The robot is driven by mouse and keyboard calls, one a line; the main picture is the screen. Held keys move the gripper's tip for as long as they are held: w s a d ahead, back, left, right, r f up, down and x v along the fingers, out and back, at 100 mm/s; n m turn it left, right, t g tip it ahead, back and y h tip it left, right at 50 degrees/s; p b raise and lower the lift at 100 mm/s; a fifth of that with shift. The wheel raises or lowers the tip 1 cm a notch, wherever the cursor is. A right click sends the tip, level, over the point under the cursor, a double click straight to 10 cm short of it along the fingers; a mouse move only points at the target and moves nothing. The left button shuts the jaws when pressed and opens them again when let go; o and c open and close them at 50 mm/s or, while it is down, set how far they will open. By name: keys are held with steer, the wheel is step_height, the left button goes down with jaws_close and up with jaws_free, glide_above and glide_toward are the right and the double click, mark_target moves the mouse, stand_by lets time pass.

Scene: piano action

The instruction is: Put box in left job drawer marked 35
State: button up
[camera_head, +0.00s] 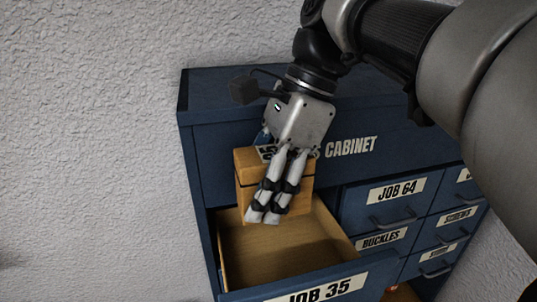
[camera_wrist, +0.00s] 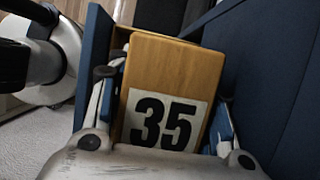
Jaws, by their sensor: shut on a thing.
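A wooden box (camera_head: 246,169) is held in my gripper (camera_head: 270,215), above the open drawer. The wrist view shows the box (camera_wrist: 178,66) between the two fingers, with a white label reading 35 facing the camera. My gripper (camera_wrist: 168,110) is shut on the box. The left drawer marked JOB 35 (camera_head: 320,290) is pulled out, and its visible wooden floor is bare. The box's lower part is partly hidden behind the fingers in the head view, so I cannot tell its exact height over the drawer.
The blue cabinet (camera_head: 225,97) stands against a white textured wall (camera_head: 90,130). To the right are shut drawers marked JOB 64 (camera_head: 396,190), BUCKLES (camera_head: 381,240) and SCREWS (camera_head: 458,216). A small orange thing (camera_head: 393,288) shows at the lower right.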

mark_target(256, 280)
steer(key=f+b, duration=0.2)
steer(key=f, duration=1.4)
steer(key=shift+s+f, duration=0.1)
steer(key=shift+s, duration=0.1)
steer(key=shift+f, duration=0.15)
steer(key=o, duration=1.2)
steer(key=shift+d+r, duration=0.1)
steer(key=shift+r, duration=0.25)
steer(key=v, duration=0.2)
steer(key=shift+w+d+r, duration=0.1)
steer(key=shift+d+r, duration=0.05)
steer(key=shift+r, duration=0.25)
steer(key=w+d, duration=0.1)
steer(key=d, duration=0.3)
steer(key=w+d, duration=0.1)
steer(key=d, duration=0.2)
steer(key=w+d, duration=0.1)
steer(key=d, duration=0.3)
steer(key=shift+w+d+f, duration=0.1)
steer(key=shift+w+d, duration=0.05)
steer(key=shift+d, duration=0.15)
